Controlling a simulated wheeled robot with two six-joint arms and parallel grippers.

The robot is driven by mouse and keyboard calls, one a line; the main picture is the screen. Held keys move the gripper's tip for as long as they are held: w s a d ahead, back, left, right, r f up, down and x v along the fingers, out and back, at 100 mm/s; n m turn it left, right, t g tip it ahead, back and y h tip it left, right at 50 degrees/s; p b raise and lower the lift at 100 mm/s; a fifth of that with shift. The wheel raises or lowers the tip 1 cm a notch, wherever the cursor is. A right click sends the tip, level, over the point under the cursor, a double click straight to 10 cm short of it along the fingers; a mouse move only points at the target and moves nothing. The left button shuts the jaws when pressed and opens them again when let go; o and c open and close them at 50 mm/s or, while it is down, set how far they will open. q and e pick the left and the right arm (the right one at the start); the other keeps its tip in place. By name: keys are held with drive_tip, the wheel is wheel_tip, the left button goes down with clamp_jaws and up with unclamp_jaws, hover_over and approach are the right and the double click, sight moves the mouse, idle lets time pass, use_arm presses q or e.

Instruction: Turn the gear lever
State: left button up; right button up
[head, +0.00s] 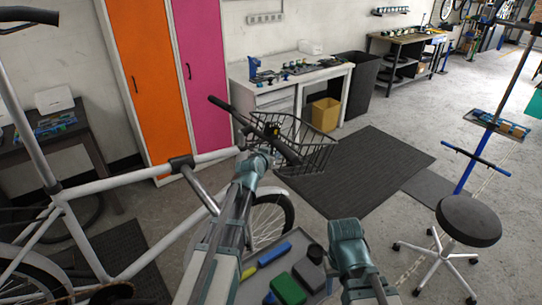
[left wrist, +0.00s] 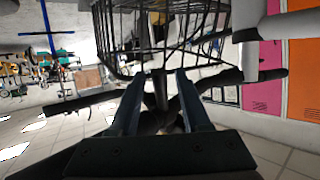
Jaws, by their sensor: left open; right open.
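The bicycle's black handlebar (head: 287,145) stands in front of the wire basket. A small dark part with a yellow spot (head: 272,130) sits on the bar and may be the gear lever; it is too small to be sure. My left gripper (head: 264,152) is at the bar near the stem, close to that part. In the left wrist view, its two fingers (left wrist: 160,97) are apart, with dark bar parts showing between and beyond them. I cannot tell whether they touch anything. My right arm shows at the lower middle of the head view, but its fingers do not show.
The wire basket (head: 315,158) lies just beyond the handlebar. The white bike frame (head: 120,182) extends left. A tray (head: 262,293) with a green box (head: 287,289) is below my arms. A black stool (head: 468,220) stands right.

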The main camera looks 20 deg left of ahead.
use_arm(q)
drive_tip(key=shift+c, duration=0.2)
clamp_jaws()
idle(1.1)
